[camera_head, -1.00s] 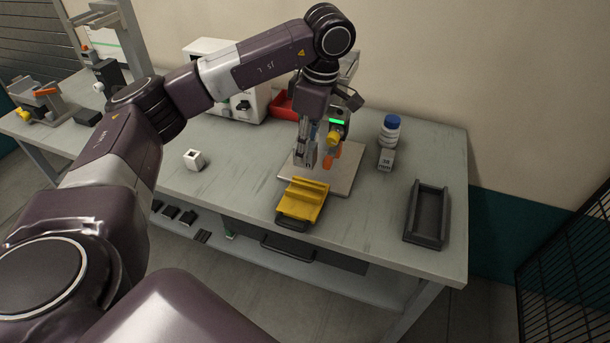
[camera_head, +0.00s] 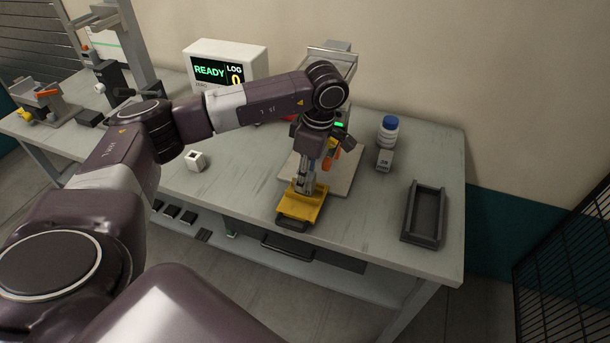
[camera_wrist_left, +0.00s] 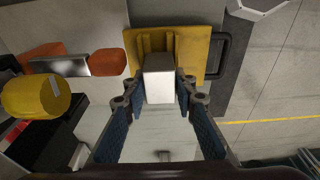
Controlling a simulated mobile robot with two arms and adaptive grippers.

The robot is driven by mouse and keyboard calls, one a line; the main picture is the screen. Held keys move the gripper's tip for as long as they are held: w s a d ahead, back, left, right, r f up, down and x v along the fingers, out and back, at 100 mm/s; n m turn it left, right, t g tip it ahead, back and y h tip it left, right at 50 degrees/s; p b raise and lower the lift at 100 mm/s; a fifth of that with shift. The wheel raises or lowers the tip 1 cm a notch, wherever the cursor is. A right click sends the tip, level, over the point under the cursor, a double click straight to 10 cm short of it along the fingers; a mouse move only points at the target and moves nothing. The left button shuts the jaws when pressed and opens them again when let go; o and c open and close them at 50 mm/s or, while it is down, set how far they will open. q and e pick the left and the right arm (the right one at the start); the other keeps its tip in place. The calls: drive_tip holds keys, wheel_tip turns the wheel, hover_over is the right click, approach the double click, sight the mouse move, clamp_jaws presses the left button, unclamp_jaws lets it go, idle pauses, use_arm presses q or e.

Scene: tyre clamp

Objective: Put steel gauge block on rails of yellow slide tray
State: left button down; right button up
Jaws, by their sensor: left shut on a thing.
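My left gripper (camera_head: 305,188) points down over the yellow slide tray (camera_head: 296,211) on the bench. In the left wrist view the fingers (camera_wrist_left: 158,92) are shut on a pale steel gauge block (camera_wrist_left: 159,80), one on each side. The yellow slide tray (camera_wrist_left: 201,46) lies beyond and below the block, with its raised rails partly hidden behind it. Its dark handle (camera_wrist_left: 221,50) is on the right there. I cannot tell whether the block touches the rails. In the head view the block is mostly hidden by the fingers. My right gripper is not in view.
A clamp fixture with an orange part (camera_head: 327,163) stands close behind the gripper. A blue-capped bottle (camera_head: 388,130) and a grey-white block (camera_head: 384,160) are to the right, then a dark open bin (camera_head: 425,214).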

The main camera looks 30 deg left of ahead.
sight(312, 176)
use_arm(q)
drive_tip(key=c, duration=1.6)
unclamp_jaws()
drive_tip(key=shift+f, duration=0.1)
drive_tip(key=shift+r+p, duration=0.3)
drive_tip(key=shift+w+d+r+b, duration=0.1)
drive_tip(key=shift+d+r+b, duration=0.3)
drive_tip(key=shift+r, duration=1.55)
drive_tip(key=shift+d+r+b, duration=0.15)
drive_tip(key=shift+r+b, duration=0.4)
drive_tip(key=shift+r, duration=1.4)
drive_tip(key=shift+w+d+r+b, duration=0.1)
drive_tip(key=shift+d+r+b, duration=0.3)
drive_tip(key=shift+r, duration=1.55)
